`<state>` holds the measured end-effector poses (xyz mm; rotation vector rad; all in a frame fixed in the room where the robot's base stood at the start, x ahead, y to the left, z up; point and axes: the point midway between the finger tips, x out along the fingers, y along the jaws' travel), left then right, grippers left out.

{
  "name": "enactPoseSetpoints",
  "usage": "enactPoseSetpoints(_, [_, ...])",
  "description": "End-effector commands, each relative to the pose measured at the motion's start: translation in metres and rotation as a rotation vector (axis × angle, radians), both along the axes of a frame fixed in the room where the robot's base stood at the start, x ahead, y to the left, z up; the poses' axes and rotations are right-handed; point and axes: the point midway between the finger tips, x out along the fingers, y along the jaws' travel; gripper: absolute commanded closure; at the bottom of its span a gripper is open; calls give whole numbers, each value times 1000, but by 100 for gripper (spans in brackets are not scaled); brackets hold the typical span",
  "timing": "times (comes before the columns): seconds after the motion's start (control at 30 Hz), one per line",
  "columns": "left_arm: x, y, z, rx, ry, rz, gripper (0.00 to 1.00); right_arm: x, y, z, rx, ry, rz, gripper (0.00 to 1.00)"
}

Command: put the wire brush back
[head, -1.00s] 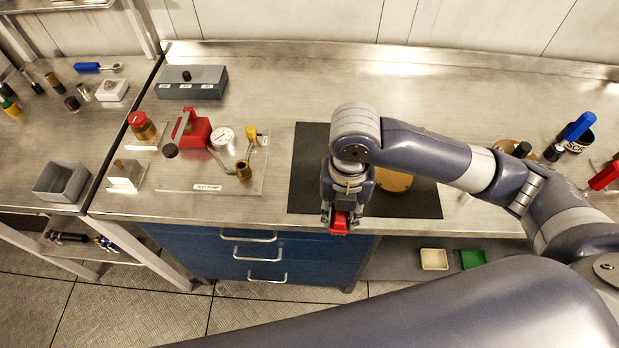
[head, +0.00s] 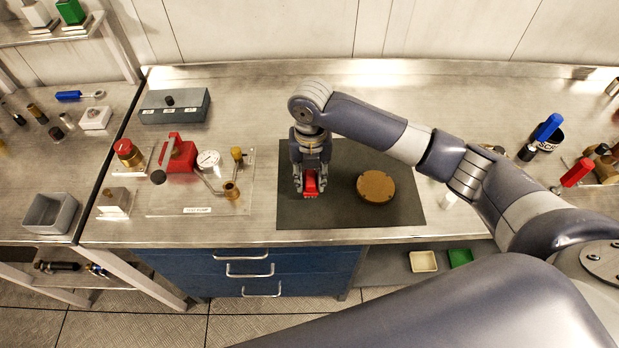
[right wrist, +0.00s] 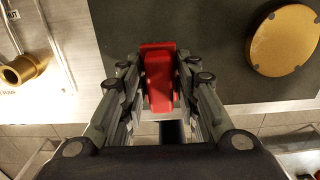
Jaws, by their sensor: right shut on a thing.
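My right gripper (head: 310,190) is shut on a small red thing (head: 309,182) over the left part of the dark mat (head: 340,215). In the right wrist view the red thing (right wrist: 160,80) sits between the fingers, with a wider flat end. No bristles show, so I cannot tell whether it is the wire brush. Another red handle (head: 577,172) lies at the far right beside dark-tipped tools; its working end is unclear. My left gripper is not in view.
A round brass disc (head: 376,186) lies on the mat, right of the gripper. A test pump (head: 180,155) stands left. A labelled cup (head: 549,142) with a blue-handled tool stands right. The bench behind the mat is clear.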

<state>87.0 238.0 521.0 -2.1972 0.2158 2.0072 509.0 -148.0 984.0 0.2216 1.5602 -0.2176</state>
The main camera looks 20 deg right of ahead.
Motion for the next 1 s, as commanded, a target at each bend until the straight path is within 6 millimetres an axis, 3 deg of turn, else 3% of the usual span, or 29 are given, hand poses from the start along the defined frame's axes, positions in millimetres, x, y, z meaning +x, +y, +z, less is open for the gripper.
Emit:
enactPoseSetpoints(0.2, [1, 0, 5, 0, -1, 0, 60, 11, -1, -3, 0, 2, 0, 93])
enactPoseSetpoints(0.43, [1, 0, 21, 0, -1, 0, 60, 11, -2, -30, -2, 4, -1, 93])
enactPoseSetpoints(0.87, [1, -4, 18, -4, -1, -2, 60, 11, -2, -41, -2, 1, 0, 93])
enactPoseSetpoints(0.9, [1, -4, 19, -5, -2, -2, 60, 11, -2, -40, -2, 1, 0, 61])
enactPoseSetpoints(0.97, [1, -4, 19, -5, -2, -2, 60, 11, -2, -40, -2, 1, 0, 50])
enactPoseSetpoints(1.0, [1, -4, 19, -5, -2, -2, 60, 11, -2, -40, -2, 2, 0, 50])
